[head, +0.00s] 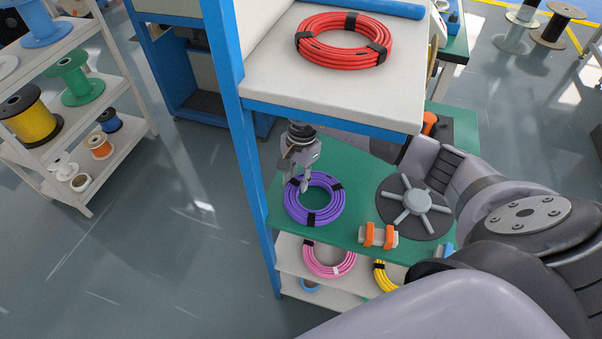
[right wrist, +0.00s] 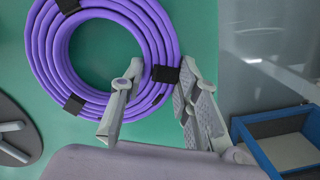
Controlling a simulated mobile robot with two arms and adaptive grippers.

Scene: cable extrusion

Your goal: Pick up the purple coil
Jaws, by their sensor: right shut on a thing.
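The purple coil (head: 335,206) is a ring of cable with black ties and lies flat on the green shelf (head: 356,226). It also shows in the right wrist view (right wrist: 45,52). My right gripper (head: 305,184) reaches down at the coil's upper left edge. In the right wrist view its fingers (right wrist: 160,72) stand on either side of the coil's strand beside a black tie, shut on it. The coil still appears to rest on the green surface. My left gripper is not in view.
A red coil (head: 343,58) lies on the white shelf above. A grey spoked disc (head: 413,207) and an orange-and-white part (head: 379,236) sit right of the purple coil. A pink coil (head: 330,272) and a yellow coil (head: 383,277) are below. A blue post (head: 245,150) stands close left.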

